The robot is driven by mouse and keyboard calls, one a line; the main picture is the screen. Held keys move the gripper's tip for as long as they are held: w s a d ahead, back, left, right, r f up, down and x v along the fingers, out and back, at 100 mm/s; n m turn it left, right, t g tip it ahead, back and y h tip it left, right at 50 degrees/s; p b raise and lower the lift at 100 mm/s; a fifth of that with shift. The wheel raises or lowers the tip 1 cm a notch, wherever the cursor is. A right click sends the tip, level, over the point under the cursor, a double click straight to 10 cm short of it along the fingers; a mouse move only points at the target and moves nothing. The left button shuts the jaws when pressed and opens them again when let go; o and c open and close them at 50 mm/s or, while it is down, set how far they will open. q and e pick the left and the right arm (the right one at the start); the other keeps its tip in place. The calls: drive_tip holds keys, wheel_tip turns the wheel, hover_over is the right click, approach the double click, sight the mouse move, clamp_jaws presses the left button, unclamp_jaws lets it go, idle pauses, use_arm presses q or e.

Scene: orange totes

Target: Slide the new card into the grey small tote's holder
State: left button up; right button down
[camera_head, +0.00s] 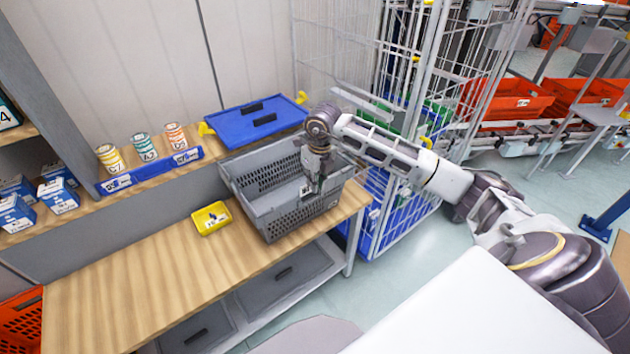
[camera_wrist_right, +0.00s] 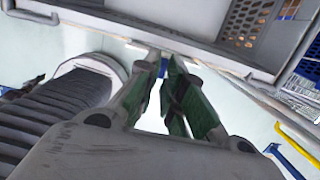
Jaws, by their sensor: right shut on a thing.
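The grey small tote (camera_head: 283,220) stands on the wooden bench top, open and looking empty. Its perforated wall also shows across the top of the wrist view (camera_wrist_right: 215,55). My right gripper (camera_head: 311,190) reaches down to the tote's near side, close to its wall. In the wrist view its fingertips (camera_wrist_right: 166,66) are close together at the tote's edge, with a small blue and pale bit, the new card (camera_wrist_right: 163,68), between them. Most of the card is hidden by the fingers. I cannot tell whether it is inside the holder. My left gripper is out of view.
A yellow tray (camera_head: 211,218) sits left of the tote on the bench (camera_head: 150,265). A blue lid (camera_head: 255,120) lies behind it. Several labelled rolls and a blue strip (camera_head: 150,171) line the back ledge. A wire cage (camera_head: 425,75) stands behind my arm. The bench's left front is clear.

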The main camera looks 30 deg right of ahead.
drive_tip(key=shift+f+b, duration=0.25)
drive_tip(key=shift+b, duration=0.25)
idle(0.8)
drive_tip(key=shift+f+b, duration=1.25)
drive_tip(key=shift+f, duration=0.3)
idle(0.8)
drive_tip(key=shift+s+f, duration=0.15)
drive_tip(key=shift+f, duration=0.2)
drive_tip(key=c, duration=1.5)
unclamp_jaws()
drive_tip(key=shift+f, duration=0.1)
drive_tip(key=shift+o, duration=0.2)
drive_tip(key=shift+r, duration=0.25)
drive_tip(key=shift+r, duration=0.6)
wheel_tip(320, 180, up, 11)
drive_tip(key=s, duration=0.1)
drive_tip(key=shift+s+f, duration=0.2)
